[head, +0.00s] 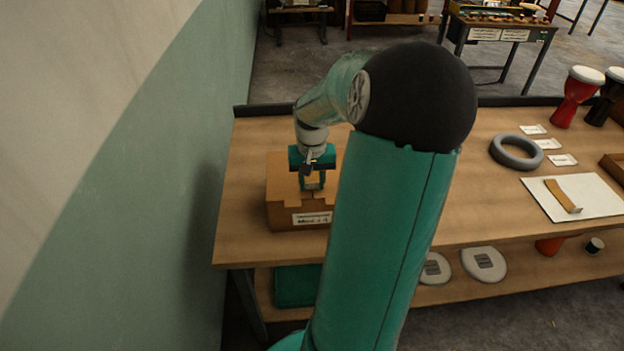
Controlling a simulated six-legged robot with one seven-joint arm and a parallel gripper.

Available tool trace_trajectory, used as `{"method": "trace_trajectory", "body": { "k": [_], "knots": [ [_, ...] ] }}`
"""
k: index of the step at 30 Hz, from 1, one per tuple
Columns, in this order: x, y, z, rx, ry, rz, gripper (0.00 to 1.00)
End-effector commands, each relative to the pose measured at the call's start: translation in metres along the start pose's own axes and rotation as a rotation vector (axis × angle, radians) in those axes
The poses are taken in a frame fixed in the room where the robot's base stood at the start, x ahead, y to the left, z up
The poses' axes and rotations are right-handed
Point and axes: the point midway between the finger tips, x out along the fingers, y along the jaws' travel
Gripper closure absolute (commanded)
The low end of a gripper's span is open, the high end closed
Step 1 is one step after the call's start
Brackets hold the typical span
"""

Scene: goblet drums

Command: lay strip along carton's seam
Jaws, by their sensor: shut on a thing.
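A brown carton (284,207) with a white label on its front stands at the left end of the workbench. My gripper (312,185) points down at the carton's top, with its teal fingers shut on a small tan piece (313,182). It looks like a strip, but it is too small to tell its full shape. I cannot tell whether the piece touches the carton. My own arm hides the carton's right side, and the seam is not clear. Another tan strip (563,195) with a raised end lies on a white sheet (595,196) at the right.
A grey ring (516,151) and several white cards lie on the bench (470,200) near the sheet. A red goblet drum (574,98) and a dark one stand at the back right. A wall (190,160) rises close to the left.

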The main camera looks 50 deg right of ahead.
Motion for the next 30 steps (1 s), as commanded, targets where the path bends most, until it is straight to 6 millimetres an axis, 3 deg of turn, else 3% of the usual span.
{"method": "trace_trajectory", "body": {
  "k": [7, 8, 11, 23, 30],
  "knots": [
    [0.004, 0.0, 0.0, 0.0, 0.0, 0.0, 0.86],
    [0.003, 0.0, 0.0, 0.0, 0.001, 0.0, 0.59],
    [0.003, 0.0, 0.0, 0.0, 0.001, 0.0, 0.4],
    [-0.004, 0.0, 0.0, 0.001, 0.002, 0.003, 0.4],
    [-0.046, 0.0, -0.001, 0.001, 0.007, 0.004, 0.4]
  ]
}}
